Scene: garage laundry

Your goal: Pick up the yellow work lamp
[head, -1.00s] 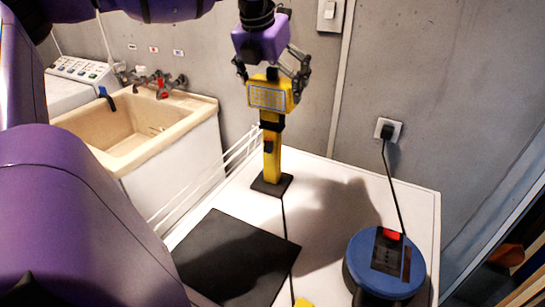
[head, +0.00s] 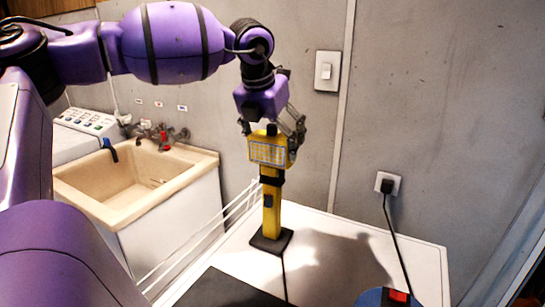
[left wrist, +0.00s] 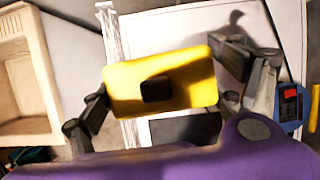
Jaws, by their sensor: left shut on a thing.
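The yellow work lamp (head: 272,205) stands upright on its dark square base on the white tabletop, with its rectangular head at the top. My left gripper (head: 271,133) comes down from above and is shut on the lamp head, with a finger at either side. In the left wrist view the yellow head (left wrist: 195,75), with a black square knob on top, lies between the two fingers. No gap shows under the lamp's base. My right gripper is not in view.
The white table (head: 325,240) holds a black mat (head: 225,290) and a blue round cable reel (head: 370,298). A black cord runs from the wall socket (head: 387,183) to the reel. A beige sink (head: 130,185) stands at the left. A concrete wall is close behind.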

